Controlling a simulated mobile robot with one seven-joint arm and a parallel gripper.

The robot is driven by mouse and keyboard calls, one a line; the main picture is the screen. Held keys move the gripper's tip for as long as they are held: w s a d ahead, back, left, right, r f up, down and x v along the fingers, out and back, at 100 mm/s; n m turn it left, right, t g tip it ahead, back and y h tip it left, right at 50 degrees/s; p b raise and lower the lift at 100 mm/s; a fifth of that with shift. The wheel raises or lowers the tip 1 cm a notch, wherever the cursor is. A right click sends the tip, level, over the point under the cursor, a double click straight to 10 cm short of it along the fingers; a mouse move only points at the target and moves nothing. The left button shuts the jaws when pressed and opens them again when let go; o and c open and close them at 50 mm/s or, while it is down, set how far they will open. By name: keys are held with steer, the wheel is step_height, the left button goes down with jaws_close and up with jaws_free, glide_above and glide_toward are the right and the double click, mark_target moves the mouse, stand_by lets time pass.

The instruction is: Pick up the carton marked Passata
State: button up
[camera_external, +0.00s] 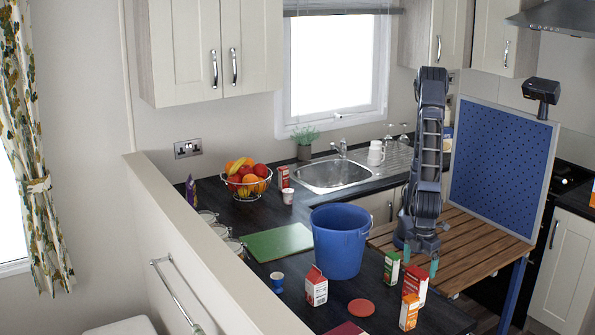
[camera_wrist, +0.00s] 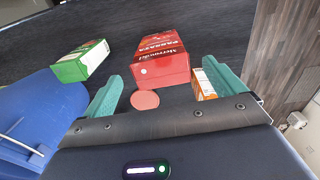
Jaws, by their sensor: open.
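The red carton marked Passata (camera_wrist: 165,62) shows in the wrist view ahead of and between my fingers, its lettering upside down. In the external view, the red carton (camera_external: 416,282) stands on the dark worktop just below my gripper (camera_external: 420,261). My gripper (camera_wrist: 162,80) is open, with teal fingertips spread wider than the carton and nothing held. From these views I cannot tell the exact gap between fingers and carton.
A green carton (camera_external: 391,268) and an orange carton (camera_external: 409,312) stand close to the red one. A red disc (camera_external: 361,308), a blue bucket (camera_external: 341,245) and a red-and-white carton (camera_external: 316,287) are left. A wooden slatted surface (camera_external: 480,246) and blue perforated panel (camera_external: 500,165) are right.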

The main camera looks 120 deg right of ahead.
mark_target(417, 271)
steer(key=shift+w+f, duration=0.2)
steer(key=shift+f, duration=1.15)
steer(key=shift+w+f, duration=0.15)
steer(key=shift+f, duration=1.2)
steer(key=c, duration=1.3)
steer(key=shift+c, duration=0.7)
steer(key=shift+r, duration=0.15)
